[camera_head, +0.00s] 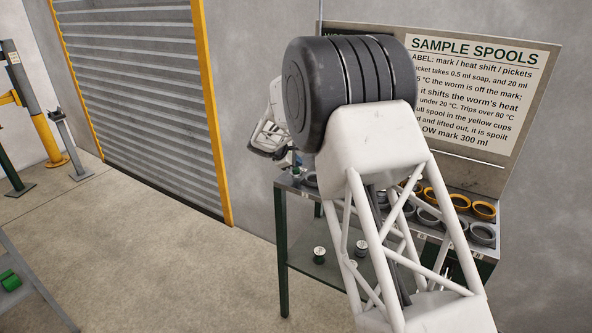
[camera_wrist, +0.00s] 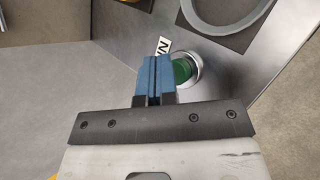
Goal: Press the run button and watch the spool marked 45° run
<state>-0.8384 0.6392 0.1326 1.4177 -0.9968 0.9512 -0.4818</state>
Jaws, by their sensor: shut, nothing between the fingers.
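In the wrist view my gripper (camera_wrist: 155,76) is shut, its blue fingers together and empty. A green round button (camera_wrist: 182,71) in a silver ring sits just right of the fingertips, and the fingers cover its left edge. I cannot tell whether they touch it. A white label (camera_wrist: 163,46) with black letters, partly hidden, lies beside the button. In the head view my arm hides much of the bench.
The bench (camera_head: 279,240) carries yellow cups (camera_head: 484,210) and grey cups (camera_head: 482,234) at its right. A sample spools board (camera_head: 478,95) stands behind. A large pale ring (camera_wrist: 228,25) lies beyond the button. Floor left of the bench is clear, before a roller shutter (camera_head: 135,90).

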